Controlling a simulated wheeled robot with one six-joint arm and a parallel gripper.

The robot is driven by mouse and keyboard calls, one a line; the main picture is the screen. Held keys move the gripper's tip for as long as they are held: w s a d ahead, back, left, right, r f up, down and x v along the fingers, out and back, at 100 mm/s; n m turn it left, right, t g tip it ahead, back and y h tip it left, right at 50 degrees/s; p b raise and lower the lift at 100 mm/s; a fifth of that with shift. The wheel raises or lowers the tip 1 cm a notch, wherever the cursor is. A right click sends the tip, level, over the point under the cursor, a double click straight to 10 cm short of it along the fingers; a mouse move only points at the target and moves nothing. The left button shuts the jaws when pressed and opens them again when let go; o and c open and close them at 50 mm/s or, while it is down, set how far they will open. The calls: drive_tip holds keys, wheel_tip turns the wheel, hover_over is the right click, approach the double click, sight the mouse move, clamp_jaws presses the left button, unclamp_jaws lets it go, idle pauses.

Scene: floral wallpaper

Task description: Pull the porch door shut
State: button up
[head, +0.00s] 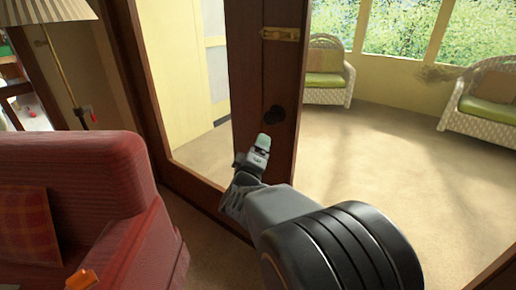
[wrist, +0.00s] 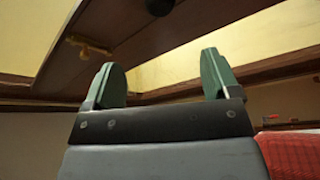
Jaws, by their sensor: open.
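The porch door (head: 252,75) is dark brown wood. In the head view it stands open, with the sunlit porch showing through the gap to its right. It carries a brass latch (head: 281,34) and, lower down, a dark round knob (head: 274,113). My gripper (head: 264,140) is just below the knob in the head view; whether it touches the door I cannot tell. In the wrist view, my gripper's two green fingers (wrist: 163,82) are apart with nothing between them. The knob (wrist: 160,6) shows above them at the top edge, and the latch (wrist: 88,48) is at upper left.
A red armchair (head: 75,185) fills the lower left, close to the door frame (head: 150,85). A floor lamp (head: 50,12) stands behind it. On the porch, wicker chairs (head: 325,95) with green cushions stand at the back. The porch carpet (head: 380,150) is clear.

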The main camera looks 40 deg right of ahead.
idle(0.4)
drive_tip(key=w+a+r+n+t+y+p, duration=0.1)
drive_tip(key=w+a+r+y+p, duration=0.25)
drive_tip(key=a+y+p, duration=0.3)
drive_tip(key=w+a+r+n+t+y+p, duration=0.1)
drive_tip(key=w+a+r+y+p, duration=0.1)
drive_tip(key=a+r+y+p, duration=0.45)
drive_tip(key=s+a+r+m+g+y+p, duration=0.1)
drive_tip(key=s+a+r+g+p, duration=0.1)
drive_tip(key=s+a+g+p, duration=0.3)
drive_tip(key=s+a+r+m+g+y+p, duration=0.2)
drive_tip(key=s+a+r+g+p, duration=0.1)
drive_tip(key=s+p, duration=0.5)
drive_tip(key=shift+s+a+g+y+p, duration=0.35)
drive_tip(key=shift+s+a+g, duration=0.2)
drive_tip(key=shift+a+g, duration=0.4)
drive_tip(key=shift+d+r, duration=0.1)
drive_tip(key=shift+c, duration=0.4)
